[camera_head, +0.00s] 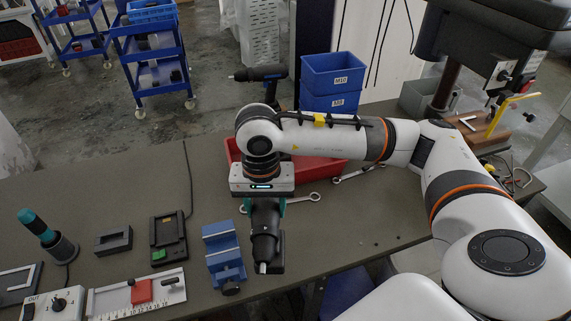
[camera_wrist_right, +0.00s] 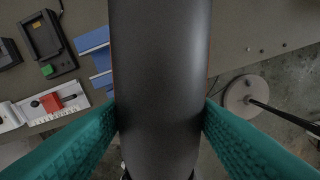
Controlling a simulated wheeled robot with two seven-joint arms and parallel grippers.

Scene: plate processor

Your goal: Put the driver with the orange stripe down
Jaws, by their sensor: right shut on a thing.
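My right gripper (camera_head: 265,205) is shut on a black power driver (camera_head: 265,238) above the bench, just right of the blue vise. The driver's pale tip points toward the front of the bench. In the right wrist view, the driver's dark round body (camera_wrist_right: 160,90) fills the middle between the teal fingers (camera_wrist_right: 160,125). Thin orange edges show beside the body there, but a full stripe is hidden. Another dark driver (camera_head: 262,75) stands at the back, behind my right arm; I cannot see a stripe on it. My left gripper is not in view.
The blue vise (camera_head: 223,250), a black charger (camera_head: 167,238), a black block (camera_head: 114,240) and a teal-handled tool (camera_head: 35,222) are on the bench. A red bin (camera_head: 318,172) and wrenches (camera_head: 303,199) lie behind the held driver. The bench to its right is mostly clear.

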